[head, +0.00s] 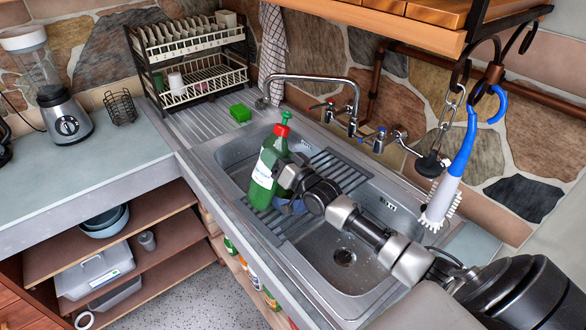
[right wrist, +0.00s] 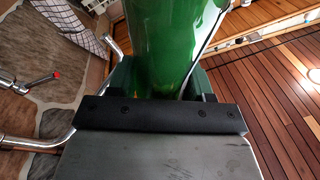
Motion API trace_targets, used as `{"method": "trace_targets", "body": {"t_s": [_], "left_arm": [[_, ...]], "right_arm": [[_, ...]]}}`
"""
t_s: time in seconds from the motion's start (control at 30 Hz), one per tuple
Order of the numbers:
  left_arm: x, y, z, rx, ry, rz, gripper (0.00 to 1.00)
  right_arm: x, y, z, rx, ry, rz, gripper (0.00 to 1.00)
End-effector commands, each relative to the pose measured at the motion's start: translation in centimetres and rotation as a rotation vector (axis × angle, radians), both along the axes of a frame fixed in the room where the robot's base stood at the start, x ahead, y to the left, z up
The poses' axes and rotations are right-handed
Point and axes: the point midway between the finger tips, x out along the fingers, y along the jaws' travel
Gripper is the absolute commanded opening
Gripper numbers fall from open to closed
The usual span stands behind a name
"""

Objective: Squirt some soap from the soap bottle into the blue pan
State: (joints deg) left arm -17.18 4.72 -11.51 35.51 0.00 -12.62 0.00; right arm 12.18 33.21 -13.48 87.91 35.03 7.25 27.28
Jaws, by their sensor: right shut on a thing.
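The soap bottle (head: 264,178) is green with a white label and a red and green top. It is upright over the left part of the sink, and I cannot tell whether it touches anything below. My right gripper (head: 284,174) is shut on its right side. In the right wrist view the bottle's green body (right wrist: 165,45) fills the space between the fingers. A small blue piece (head: 291,206) shows below my right gripper, mostly hidden; it may be part of the blue pan. My left gripper is not in view.
The steel sink (head: 335,285) has a draining rack and a tap (head: 352,100) behind it. A green sponge (head: 240,112) lies on the drainboard. A dish brush (head: 450,180) hangs at right. Blue-grey bowls (head: 104,222) stand on a lower left shelf. The left counter is mostly clear.

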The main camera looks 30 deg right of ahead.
Motion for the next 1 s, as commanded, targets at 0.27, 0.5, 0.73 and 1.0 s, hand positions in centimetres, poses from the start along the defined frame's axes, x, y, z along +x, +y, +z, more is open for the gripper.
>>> {"method": "trace_targets", "body": {"t_s": [0.27,0.5,0.73,1.0], "left_arm": [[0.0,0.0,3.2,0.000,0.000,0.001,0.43],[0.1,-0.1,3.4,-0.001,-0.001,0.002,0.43],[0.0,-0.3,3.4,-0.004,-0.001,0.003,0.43],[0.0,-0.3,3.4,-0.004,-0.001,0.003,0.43]], "right_arm": [[0.0,0.1,4.4,-0.164,-0.034,0.005,0.00],[-0.1,0.1,5.0,-0.381,-0.070,0.014,0.00],[-0.1,0.1,5.0,-0.469,-0.086,0.018,0.00],[-0.1,0.1,5.0,-0.468,-0.086,0.017,0.00]]}}
